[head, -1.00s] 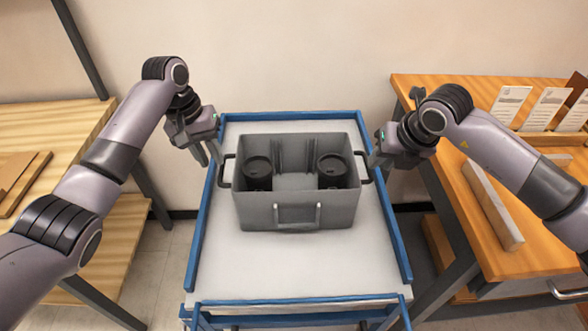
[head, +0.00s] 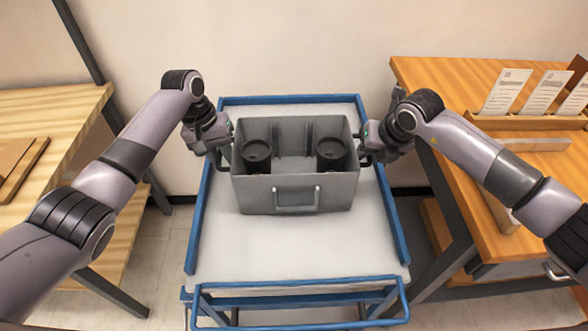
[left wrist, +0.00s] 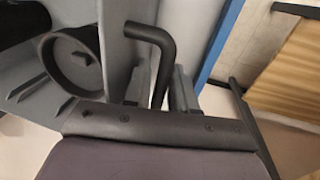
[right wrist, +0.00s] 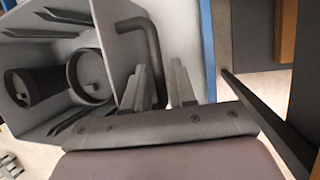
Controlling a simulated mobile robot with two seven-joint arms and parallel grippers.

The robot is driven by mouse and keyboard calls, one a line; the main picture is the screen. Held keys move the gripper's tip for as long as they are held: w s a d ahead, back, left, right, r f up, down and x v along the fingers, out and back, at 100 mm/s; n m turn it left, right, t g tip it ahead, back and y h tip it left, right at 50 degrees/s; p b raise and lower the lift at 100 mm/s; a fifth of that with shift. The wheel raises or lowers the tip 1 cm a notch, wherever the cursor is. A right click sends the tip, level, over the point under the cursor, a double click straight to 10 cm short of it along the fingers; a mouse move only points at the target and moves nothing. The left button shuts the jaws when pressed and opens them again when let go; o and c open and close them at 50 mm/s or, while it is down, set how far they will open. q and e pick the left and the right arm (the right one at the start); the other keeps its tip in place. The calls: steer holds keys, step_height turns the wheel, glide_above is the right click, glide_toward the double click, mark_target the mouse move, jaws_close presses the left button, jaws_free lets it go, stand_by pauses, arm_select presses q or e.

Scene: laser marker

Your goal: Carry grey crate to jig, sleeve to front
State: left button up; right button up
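The grey crate (head: 250,192) stands upright on the cart top, with two black cylinders (head: 257,152) (head: 330,150) inside. A pale, handle-like frame (head: 296,198) is on its near wall; I cannot tell whether this is the sleeve. My left gripper (head: 222,150) is at the crate's left side, its open fingers around the black side handle (left wrist: 160,50). My right gripper (head: 368,152) is at the right side, its open fingers around the other black handle (right wrist: 140,45). Firm contact is not visible at either handle. I cannot pick out the jig.
The cart (head: 300,258) has a white top with blue rails and free room in front of the crate. A wooden bench (head: 440,85) at right holds a card rack (head: 530,122) and a pale bar (head: 500,208). Another wooden table (head: 60,125) stands at left.

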arm_select(q)
steer(key=shift+f, duration=0.35)
arm_select(e)
steer(key=shift+w+a+f, duration=0.1)
steer(key=shift+f, duration=0.2)
arm_select(q)
steer(key=shift+c, duration=0.3)
arm_select(e)
steer(key=shift+c, duration=0.3)
arm_select(q)
jaws_close()
arm_select(e)
jaws_close()
arm_select(q)
steer(key=shift+d+r, duration=0.1)
steer(key=shift+r, duration=0.05)
arm_select(e)
steer(key=shift+w+r, duration=0.1)
steer(key=shift+r, duration=0.05)
